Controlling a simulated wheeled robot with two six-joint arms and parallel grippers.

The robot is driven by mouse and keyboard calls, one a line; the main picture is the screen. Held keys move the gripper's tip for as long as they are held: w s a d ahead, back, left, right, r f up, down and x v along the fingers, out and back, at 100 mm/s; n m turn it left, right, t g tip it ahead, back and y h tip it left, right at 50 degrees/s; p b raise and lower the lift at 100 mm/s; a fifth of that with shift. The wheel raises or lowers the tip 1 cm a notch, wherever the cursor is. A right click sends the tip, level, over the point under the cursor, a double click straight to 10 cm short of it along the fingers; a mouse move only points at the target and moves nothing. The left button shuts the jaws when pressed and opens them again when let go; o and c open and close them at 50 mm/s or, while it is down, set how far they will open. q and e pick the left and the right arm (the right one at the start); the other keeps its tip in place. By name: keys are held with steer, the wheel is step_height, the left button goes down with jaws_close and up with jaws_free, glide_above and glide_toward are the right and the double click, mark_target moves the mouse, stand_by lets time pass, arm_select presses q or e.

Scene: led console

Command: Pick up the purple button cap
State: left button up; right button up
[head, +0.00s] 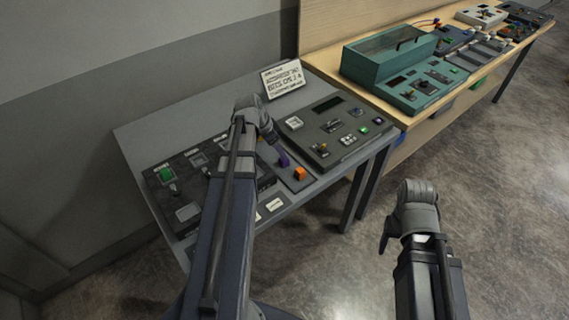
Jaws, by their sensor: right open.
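The purple button cap (284,160) is small and sits on the grey console table, in the strip between the two dark panels. An orange button cap (300,174) is just to its lower right. My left arm reaches over the left panel, and my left gripper (272,136) is just above and left of the purple cap. Its fingers are too small and dark to tell whether they touch the cap. My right gripper (386,236) is open, hanging over the floor right of the console, well apart from the caps.
The left panel (160,190) has a green button and is partly hidden by my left arm. The right panel (335,145) carries several small controls. A white sign (283,79) stands behind. A wooden bench (385,92) with a teal box (385,62) is at right. Floor is clear at right.

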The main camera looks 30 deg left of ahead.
arm_select(q)
steer(key=shift+s+d+b+x, duration=0.1)
steer(key=shift+s+b+x, duration=0.1)
steer(key=shift+b+x, duration=1.1)
steer(key=shift+s+d+b+x, duration=0.1)
steer(key=shift+s+b+x, duration=0.05)
steer(key=shift+b+x, duration=1.15)
steer(key=shift+c, duration=0.4)
jaws_close()
